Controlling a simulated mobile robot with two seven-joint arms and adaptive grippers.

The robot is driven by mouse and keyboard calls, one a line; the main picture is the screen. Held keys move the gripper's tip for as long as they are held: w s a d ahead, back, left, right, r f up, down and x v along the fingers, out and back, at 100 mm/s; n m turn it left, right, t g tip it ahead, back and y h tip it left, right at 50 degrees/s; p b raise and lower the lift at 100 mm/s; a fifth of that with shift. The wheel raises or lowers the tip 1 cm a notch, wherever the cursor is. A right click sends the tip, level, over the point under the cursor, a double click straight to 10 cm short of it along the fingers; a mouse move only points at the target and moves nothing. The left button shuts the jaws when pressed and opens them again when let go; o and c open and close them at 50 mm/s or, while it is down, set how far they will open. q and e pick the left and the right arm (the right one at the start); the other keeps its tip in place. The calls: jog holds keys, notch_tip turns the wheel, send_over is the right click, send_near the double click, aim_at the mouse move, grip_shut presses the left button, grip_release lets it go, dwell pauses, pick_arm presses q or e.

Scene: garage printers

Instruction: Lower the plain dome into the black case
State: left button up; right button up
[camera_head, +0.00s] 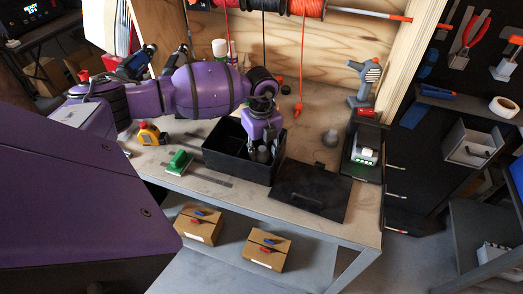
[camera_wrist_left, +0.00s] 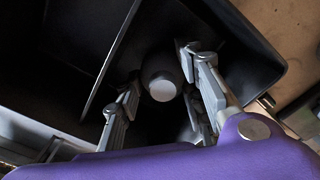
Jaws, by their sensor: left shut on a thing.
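The black case (camera_head: 222,163) stands open on the workbench, its lid flap (camera_head: 310,192) lying flat to the right. My left gripper (camera_head: 260,146) points down into the case's right part, shut on a grey rounded piece (camera_head: 263,155), which I take to be the plain dome. In the left wrist view, the dome (camera_wrist_left: 161,78) shows a pale round end between the fingers of my left gripper (camera_wrist_left: 163,92). The case's divider (camera_wrist_left: 112,58) runs to the left of the dome. Whether the dome touches the case floor is hidden. My right gripper is not in view.
A green-handled block (camera_head: 179,163) and a yellow tape measure (camera_head: 150,134) lie left of the case. Spools hang above.

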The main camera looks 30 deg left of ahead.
aim_at(261, 149)
pick_arm(q)
jog(key=shift+f, duration=0.85)
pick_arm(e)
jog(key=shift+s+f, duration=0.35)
pick_arm(q)
jog(key=o, duration=1)
jog(key=shift+c, duration=0.2)
notch_tip(261, 149, up, 12)
jog(key=shift+r, duration=0.1)
